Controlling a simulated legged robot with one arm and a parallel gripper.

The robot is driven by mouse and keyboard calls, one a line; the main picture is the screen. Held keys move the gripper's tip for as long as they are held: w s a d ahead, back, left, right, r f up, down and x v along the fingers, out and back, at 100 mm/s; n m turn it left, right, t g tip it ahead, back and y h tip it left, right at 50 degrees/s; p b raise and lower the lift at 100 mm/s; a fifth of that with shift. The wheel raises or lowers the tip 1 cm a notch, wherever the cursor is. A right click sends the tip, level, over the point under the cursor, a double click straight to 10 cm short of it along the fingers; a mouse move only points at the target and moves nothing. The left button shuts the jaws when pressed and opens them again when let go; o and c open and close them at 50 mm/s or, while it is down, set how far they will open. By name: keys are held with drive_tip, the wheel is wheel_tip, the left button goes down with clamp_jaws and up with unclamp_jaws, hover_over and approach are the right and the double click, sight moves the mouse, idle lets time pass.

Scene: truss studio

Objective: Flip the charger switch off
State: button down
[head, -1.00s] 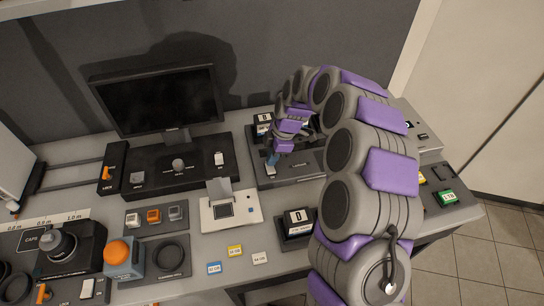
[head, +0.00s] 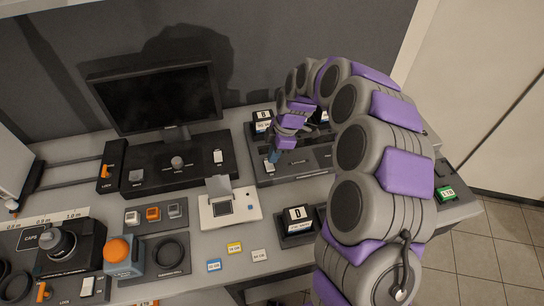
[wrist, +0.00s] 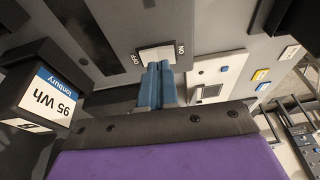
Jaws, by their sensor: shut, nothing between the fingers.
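The charger (head: 315,161) is a dark grey unit at the back right of the bench, partly hidden behind my arm. Its white rocker switch (head: 269,167) is at the charger's front left. In the wrist view the switch (wrist: 156,53) lies between the printed words ON and OFF. My gripper (head: 274,156) has blue fingertips pressed together with nothing between them.
A battery labelled 95 Wh (wrist: 48,92) stands left of the fingers in the wrist view. A white device with a raised flap (head: 230,208) sits left of the charger. A monitor (head: 155,97) and another battery (head: 297,219) are nearby.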

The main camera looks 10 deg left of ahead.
drive_tip(key=p+v, duration=0.3)
drive_tip(key=v, duration=1.2)
drive_tip(key=shift+r, duration=0.3)
drive_tip(key=shift+w, duration=0.1)
